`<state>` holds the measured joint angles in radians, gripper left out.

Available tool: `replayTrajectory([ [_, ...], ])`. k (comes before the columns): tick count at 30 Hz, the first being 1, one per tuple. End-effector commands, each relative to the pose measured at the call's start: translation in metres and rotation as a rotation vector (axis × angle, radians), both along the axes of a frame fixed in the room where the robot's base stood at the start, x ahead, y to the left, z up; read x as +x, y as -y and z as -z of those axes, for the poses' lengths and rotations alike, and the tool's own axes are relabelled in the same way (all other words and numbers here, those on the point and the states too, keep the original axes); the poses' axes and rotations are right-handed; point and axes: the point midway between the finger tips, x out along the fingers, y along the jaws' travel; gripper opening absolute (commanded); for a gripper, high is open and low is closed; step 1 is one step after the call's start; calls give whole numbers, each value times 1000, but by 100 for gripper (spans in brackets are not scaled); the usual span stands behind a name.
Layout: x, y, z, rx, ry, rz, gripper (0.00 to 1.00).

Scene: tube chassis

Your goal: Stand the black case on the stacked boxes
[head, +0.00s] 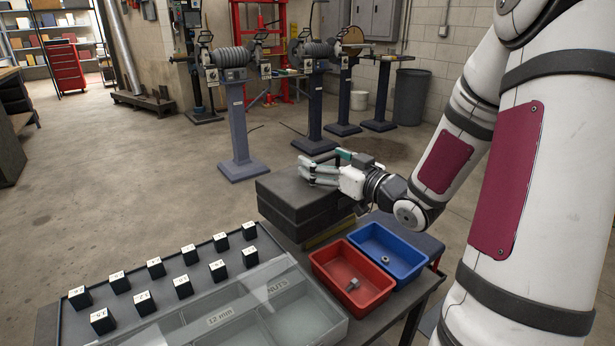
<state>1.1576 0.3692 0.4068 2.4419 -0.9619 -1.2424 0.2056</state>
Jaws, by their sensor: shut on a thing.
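The black case (283,204) is a dark, box-shaped thing at the centre of the head view, at the far edge of the work table. My gripper (318,170) reaches in from the right at its upper far side. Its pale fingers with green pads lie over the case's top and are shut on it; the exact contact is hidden. Below the case's right side a yellowish-brown edge (328,234) shows, likely of the stacked boxes. The rest of the stack is hidden, so I cannot tell whether the case touches it.
A red bin (330,262) and a blue bin (405,250), each with a small metal part, stand just right of the case. A clear-lidded tray (215,318) and several black numbered blocks fill the near left. Grinders on pedestals stand behind.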

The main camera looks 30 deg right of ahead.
Motion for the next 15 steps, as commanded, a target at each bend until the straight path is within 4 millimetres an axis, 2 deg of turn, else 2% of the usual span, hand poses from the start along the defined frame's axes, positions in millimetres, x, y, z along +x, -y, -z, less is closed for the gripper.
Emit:
replayTrajectory([
  [2, -2, 2, -2, -2, 4, 4, 23],
  [5, 5, 7, -1, -2, 6, 5, 23],
  [15, 68, 38, 6, -2, 8, 4, 23],
])
